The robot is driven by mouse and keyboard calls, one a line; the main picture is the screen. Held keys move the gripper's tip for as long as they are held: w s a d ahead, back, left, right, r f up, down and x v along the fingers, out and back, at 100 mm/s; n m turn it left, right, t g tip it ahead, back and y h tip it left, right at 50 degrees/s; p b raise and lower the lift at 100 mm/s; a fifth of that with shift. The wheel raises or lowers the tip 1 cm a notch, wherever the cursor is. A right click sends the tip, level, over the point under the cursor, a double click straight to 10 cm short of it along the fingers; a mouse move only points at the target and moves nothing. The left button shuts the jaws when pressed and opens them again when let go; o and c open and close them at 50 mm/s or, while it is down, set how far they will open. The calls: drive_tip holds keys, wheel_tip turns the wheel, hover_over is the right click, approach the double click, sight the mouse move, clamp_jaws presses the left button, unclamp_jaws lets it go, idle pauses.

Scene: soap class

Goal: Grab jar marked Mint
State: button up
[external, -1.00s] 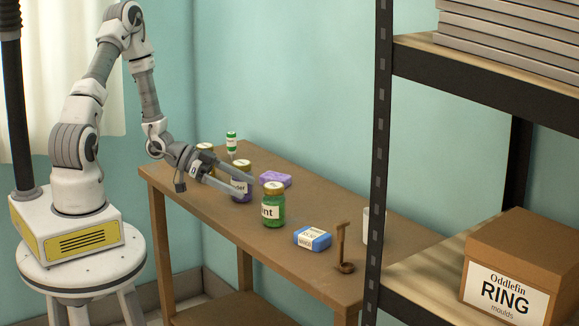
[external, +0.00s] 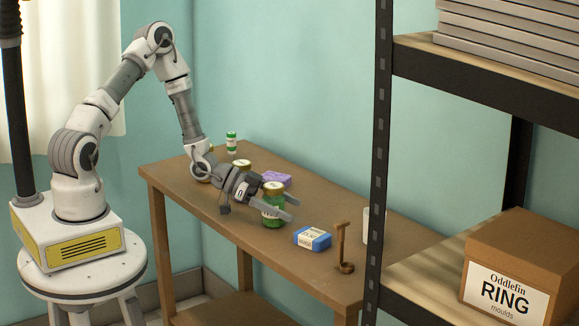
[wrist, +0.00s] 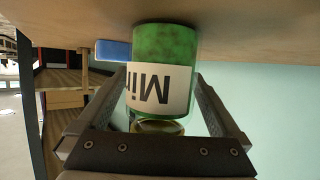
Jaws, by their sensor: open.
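The mint jar (external: 274,188) is green with a gold lid and a white label, upright on the wooden table. In the wrist view the jar (wrist: 165,45) appears upside down, with "Min" readable on its label. My gripper (external: 293,210) is open, with one finger on each side of the jar. The wrist view shows the jar between the open fingers (wrist: 160,80); I cannot tell whether either finger touches it. In the external view, a finger crosses in front of the jar and hides part of its label.
A blue wrapped bar (external: 312,238) lies right of the jar, and a purple bar (external: 277,178) behind it. Another gold-lidded jar (external: 242,164) is mostly hidden by my arm. A brown stand (external: 342,255) and white container (external: 367,225) stand near the black shelf post (external: 379,150).

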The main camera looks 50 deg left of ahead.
drive_tip(key=shift+c, duration=0.2)
clamp_jaws()
idle(0.3)
drive_tip(key=shift+r, duration=0.1)
